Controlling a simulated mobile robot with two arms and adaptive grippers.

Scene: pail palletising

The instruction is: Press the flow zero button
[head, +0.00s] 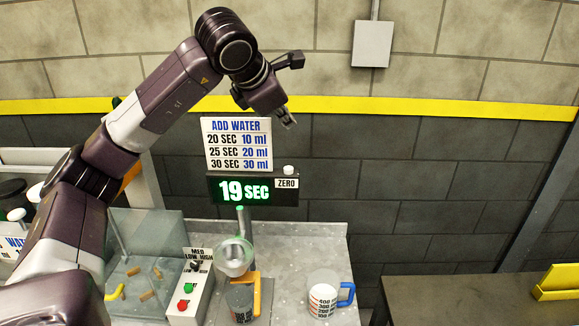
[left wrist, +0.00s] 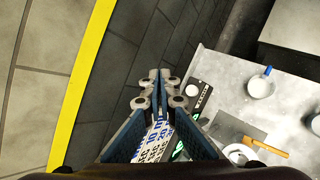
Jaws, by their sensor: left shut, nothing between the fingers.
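The flow timer display (head: 230,190) is a black box showing a green "19 SEC". A white round knob (head: 288,170) stands on its top right, above a "ZERO" label (head: 286,184). In the left wrist view a white round knob (left wrist: 191,90) shows just right of the fingertips, at the end of the dark display. My left gripper (head: 289,119) is shut and empty, pointing down above the knob in the head view and apart from it. Its closed fingers (left wrist: 158,82) also show in the left wrist view. My right gripper is not in view.
An "ADD WATER" sign (head: 237,144) stands above the display. Below are a funnel (head: 235,258), a jug with an orange handle (head: 240,302), a white cup with a blue handle (head: 323,297) and a switch box (head: 190,290) with green and red buttons. A tiled wall is behind.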

